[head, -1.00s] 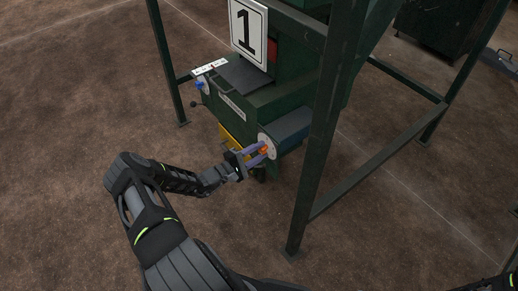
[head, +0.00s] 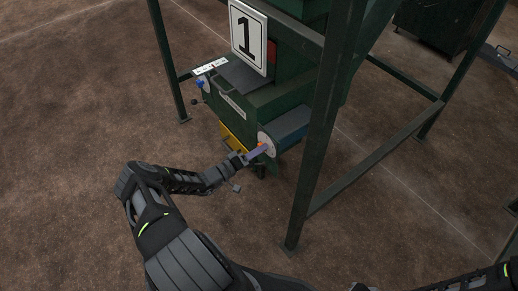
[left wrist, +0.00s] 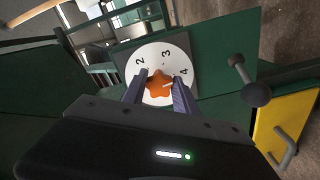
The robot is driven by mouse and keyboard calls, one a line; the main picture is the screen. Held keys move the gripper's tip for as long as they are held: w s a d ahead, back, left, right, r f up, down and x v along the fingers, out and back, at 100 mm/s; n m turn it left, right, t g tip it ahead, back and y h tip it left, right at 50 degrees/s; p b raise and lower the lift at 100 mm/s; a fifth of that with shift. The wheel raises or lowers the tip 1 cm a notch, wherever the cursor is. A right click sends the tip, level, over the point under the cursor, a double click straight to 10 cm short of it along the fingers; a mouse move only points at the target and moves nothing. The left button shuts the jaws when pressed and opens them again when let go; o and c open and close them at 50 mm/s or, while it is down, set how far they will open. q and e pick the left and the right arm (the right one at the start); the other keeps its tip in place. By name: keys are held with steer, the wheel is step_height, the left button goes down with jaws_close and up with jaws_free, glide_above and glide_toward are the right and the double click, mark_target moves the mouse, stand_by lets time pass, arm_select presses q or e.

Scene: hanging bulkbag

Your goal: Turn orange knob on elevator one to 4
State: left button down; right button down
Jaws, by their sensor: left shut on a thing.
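The orange knob (left wrist: 158,87) sits at the centre of a white round dial (left wrist: 154,56) on elevator one's dark green body. In the head view the left gripper (head: 262,149) reaches the white dial (head: 267,144) from the left. The number 1 sign (head: 248,37) hangs above. My right gripper cannot be made out.
Dark green frame posts (head: 318,140) stand right of the dial. A yellow panel (head: 231,136) is below it, and a lever with a round black end (left wrist: 257,93) is close by in the left wrist view. Open brown floor (head: 70,120) lies left.

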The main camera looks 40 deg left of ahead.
arm_select(q)
steer(key=shift+m, duration=0.6)
steer(key=shift+f, duration=0.1)
steer(key=c, duration=1)
jaws_free()
steer(key=shift+o, duration=0.2)
steer(key=p+v, duration=0.1)
steer(key=v, duration=0.6)
steer(key=shift+s+p, duration=0.35)
steer(key=shift+s, duration=0.05)
steer(key=shift+a, duration=0.15)
